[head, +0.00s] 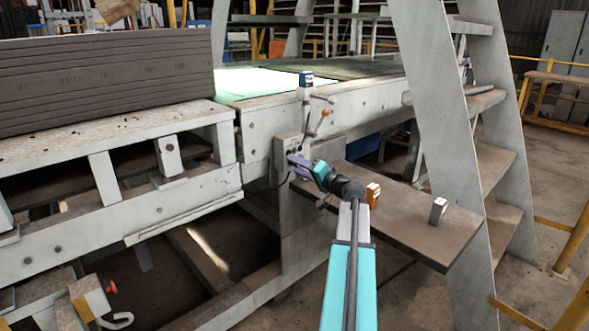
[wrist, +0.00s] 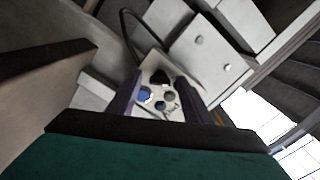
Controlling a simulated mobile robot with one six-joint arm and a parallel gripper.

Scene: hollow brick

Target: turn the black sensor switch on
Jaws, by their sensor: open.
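A pale control box (head: 287,150) is fixed to the side of the light grey machine frame. In the wrist view its face (wrist: 153,70) carries a black knob (wrist: 160,77), a blue button (wrist: 145,96) and other small round controls below; I cannot read any label or the knob's setting. The black knob looks like the black sensor switch. My gripper (head: 297,160) reaches the box's front from the right. In the wrist view my gripper (wrist: 158,86) is open, its purple fingers on either side of the box face, holding nothing. Whether a finger touches the box is unclear.
A box with a blue top (head: 306,82) and levers (head: 323,112) stand above the control box. A brown shelf (head: 410,212) below right holds an orange box (head: 373,195) and a grey box (head: 438,210). A ladder (head: 440,120) stands right. A cable (wrist: 128,28) loops beside the control box.

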